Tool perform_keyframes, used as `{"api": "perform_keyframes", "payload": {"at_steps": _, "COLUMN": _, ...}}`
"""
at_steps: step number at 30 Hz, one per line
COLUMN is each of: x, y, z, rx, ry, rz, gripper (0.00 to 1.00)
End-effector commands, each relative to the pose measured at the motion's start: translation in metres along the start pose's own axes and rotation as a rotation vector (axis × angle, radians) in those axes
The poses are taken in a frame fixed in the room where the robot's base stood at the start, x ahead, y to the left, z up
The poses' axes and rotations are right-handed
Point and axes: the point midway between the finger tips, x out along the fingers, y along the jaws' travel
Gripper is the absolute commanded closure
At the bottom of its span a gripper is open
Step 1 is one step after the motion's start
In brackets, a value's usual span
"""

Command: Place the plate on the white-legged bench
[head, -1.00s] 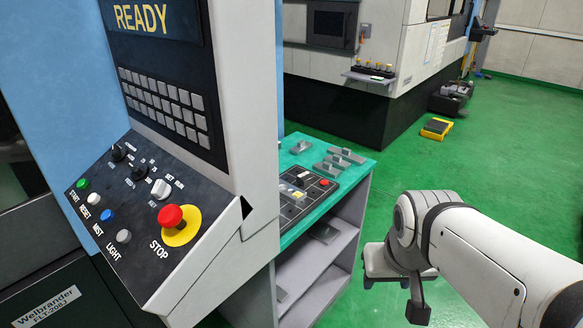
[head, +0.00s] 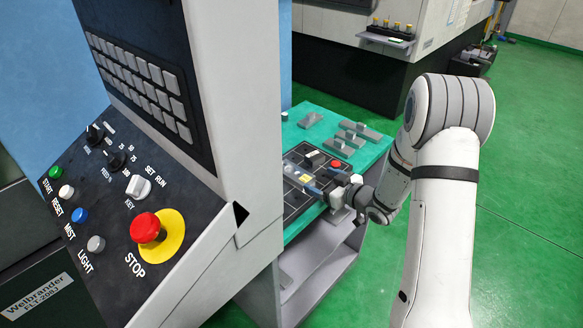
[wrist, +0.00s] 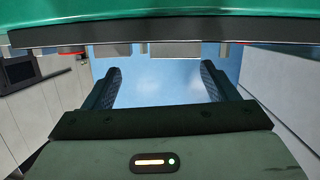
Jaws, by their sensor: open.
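Several flat grey pieces with upright grips (head: 355,131) lie on the teal-topped bench (head: 372,155); I cannot tell whether one is the plate. The bench has pale grey side panels; no bench with plainly white legs shows. My gripper (head: 325,188) is at the bench's right front edge, beside a dark tray (head: 291,205). In the wrist view my gripper (wrist: 158,88) has its two dark fingers wide apart with nothing between them. The bench's teal surface and dark edge cross the top of that view.
The tray holds a red round piece (head: 336,163), a yellow piece (head: 305,178) and dark blocks. A control panel with a red stop button (head: 146,228) stands close on the left. Another machine (head: 350,65) stands behind. Green floor (head: 530,180) is clear on the right.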

Motion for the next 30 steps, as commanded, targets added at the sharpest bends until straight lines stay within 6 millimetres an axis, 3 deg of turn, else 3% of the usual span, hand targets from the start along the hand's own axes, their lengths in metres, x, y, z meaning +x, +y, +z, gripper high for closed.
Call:
{"api": "perform_keyframes", "payload": {"at_steps": 8, "x": 0.01, "y": -0.022, "z": 0.012, "rx": 0.04, "ry": 0.107, "rz": -0.109, "gripper": 0.2}}
{"api": "perform_keyframes", "payload": {"at_steps": 24, "x": 0.078, "y": -0.035, "z": -0.003, "rx": 0.04, "ry": 0.109, "rz": -0.12, "gripper": 0.2}}
{"api": "perform_keyframes", "payload": {"at_steps": 30, "x": 0.087, "y": -0.036, "z": -0.002, "rx": 0.04, "ry": 0.109, "rz": -0.119, "gripper": 0.2}}
